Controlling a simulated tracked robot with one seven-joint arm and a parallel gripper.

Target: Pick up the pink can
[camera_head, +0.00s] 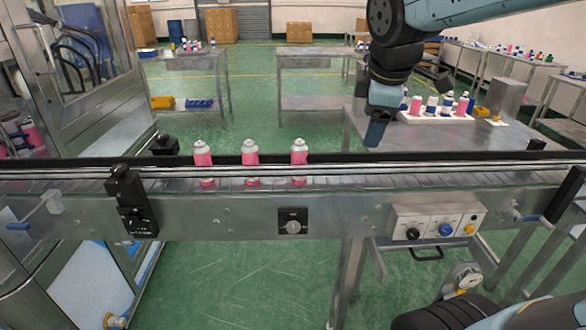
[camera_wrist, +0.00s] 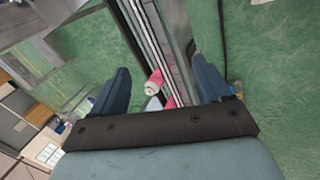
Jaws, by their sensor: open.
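Three pink cans with silvery-white tops stand upright in a row on the conveyor (camera_head: 350,205) in the head view: a left can (camera_head: 203,160), a middle can (camera_head: 250,158) and a right can (camera_head: 299,157). A guide rail crosses in front of their lower parts. My gripper (camera_head: 376,132) hangs to the right of the right can, apart from it. In the wrist view my gripper (camera_wrist: 163,70) is open, with its two fingers wide apart. One pink can (camera_wrist: 155,80) shows between the fingers. Another pink patch lies below it, partly hidden by the gripper body.
A control box (camera_head: 437,223) with knobs is on the conveyor's front at the right. A bench (camera_head: 385,140) behind holds a white tray of several coloured cans (camera_head: 440,108). A machine frame (camera_head: 80,80) stands at the left. The belt right of the cans looks clear.

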